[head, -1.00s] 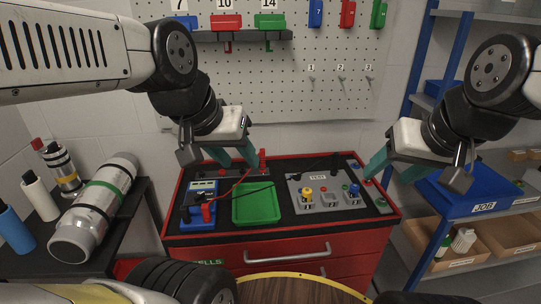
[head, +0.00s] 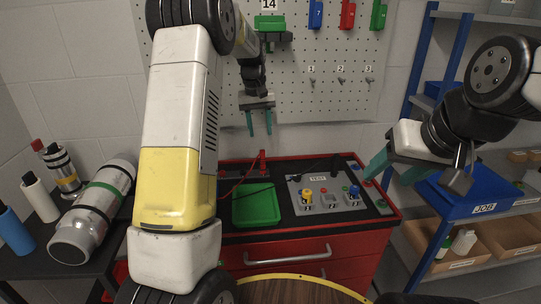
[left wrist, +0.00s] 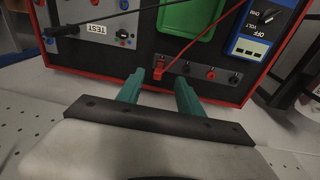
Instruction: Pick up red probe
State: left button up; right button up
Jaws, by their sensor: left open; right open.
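The red probe (head: 262,160) stands at the back edge of the red workbench (head: 300,238), and its red lead runs forward and left. In the left wrist view the red probe (left wrist: 160,68) shows between my left fingertips in the picture, beyond them and clear of both. My left gripper (head: 260,131) is open and empty, fingers pointing down, above the back of the bench near the pegboard. My right gripper (head: 392,173) is open and empty at the bench's right side. The blue meter (left wrist: 262,30) shows in the left wrist view; my left arm hides it in the head view.
A green tray (head: 256,206) lies on the bench, with a grey test panel (head: 325,196) to its right. A black lead (left wrist: 100,18) crosses near the panel. The pegboard (head: 310,90) rises behind. Blue-posted shelves (head: 450,45) stand at right, a metal cylinder (head: 92,210) at left.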

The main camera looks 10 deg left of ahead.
pick_arm(q)
jog(key=g, duration=0.1)
send_over(263, 169)
jog(key=w, duration=0.1)
jog(key=shift+y, duration=0.3)
notch_tip(263, 169, down, 8)
jog(key=shift+d+r, duration=0.1)
jog(key=shift+w+f, duration=0.3)
jog(key=shift+f, duration=0.35)
jog(key=f, duration=0.7)
jog(key=shift+s+a+f, duration=0.25)
jog(key=shift+s+f, duration=0.05)
grip_shut()
